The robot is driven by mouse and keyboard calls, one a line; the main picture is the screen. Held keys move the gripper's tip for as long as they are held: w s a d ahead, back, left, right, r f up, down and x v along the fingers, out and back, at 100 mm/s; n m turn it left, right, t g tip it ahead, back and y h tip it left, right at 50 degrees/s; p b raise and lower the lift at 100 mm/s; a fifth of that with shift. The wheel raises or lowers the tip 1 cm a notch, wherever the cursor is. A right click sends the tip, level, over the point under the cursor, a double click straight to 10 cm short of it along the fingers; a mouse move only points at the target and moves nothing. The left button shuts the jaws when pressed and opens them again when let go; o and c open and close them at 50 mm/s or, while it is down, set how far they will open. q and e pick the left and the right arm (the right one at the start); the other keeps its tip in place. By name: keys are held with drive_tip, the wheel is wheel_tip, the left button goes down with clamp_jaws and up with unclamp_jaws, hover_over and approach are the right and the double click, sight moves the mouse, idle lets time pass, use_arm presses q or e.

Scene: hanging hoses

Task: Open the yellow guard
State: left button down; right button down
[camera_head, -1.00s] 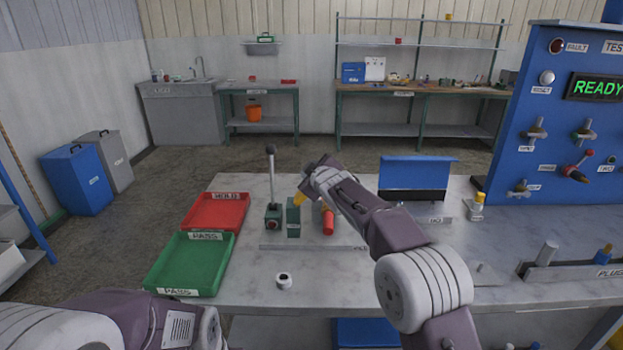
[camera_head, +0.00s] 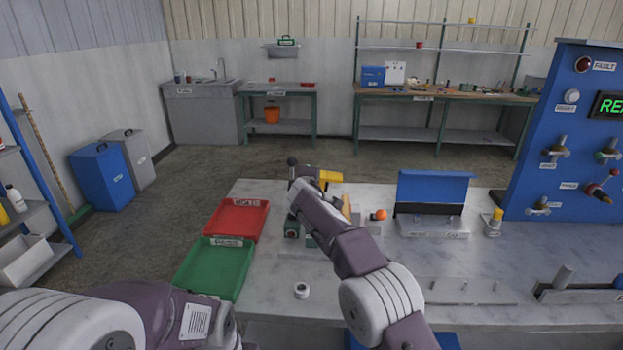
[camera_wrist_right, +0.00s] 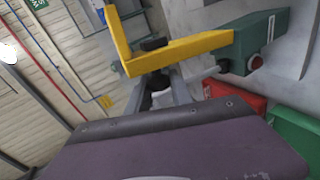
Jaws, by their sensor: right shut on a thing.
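The yellow guard (camera_head: 329,176) shows just beyond my right gripper in the head view. In the right wrist view, the guard (camera_wrist_right: 185,50) is a bent yellow bar reaching from a green box (camera_wrist_right: 262,40) across my fingertips. My right gripper (camera_wrist_right: 158,75) appears shut on the guard; my own arm hides the contact in the head view. The green box carries a red button (camera_wrist_right: 256,62). A dark ball knob (camera_head: 292,160) stands left of my right gripper. My left arm is at the lower left; its gripper is out of view.
A red tray (camera_head: 262,206) and a green tray (camera_head: 238,262) lie left of the right arm. A small white ring part (camera_head: 301,290) lies in front. An orange ball (camera_head: 380,214) and a blue-lidded box (camera_head: 433,190) are to the right. The front tabletop is mostly clear.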

drive_tip(key=shift+a, duration=0.15)
drive_tip(key=c, duration=1.1)
unclamp_jaws()
drive_tip(key=shift+c, duration=0.2)
drive_tip(key=b+v, duration=0.4)
drive_tip(key=v, duration=0.5)
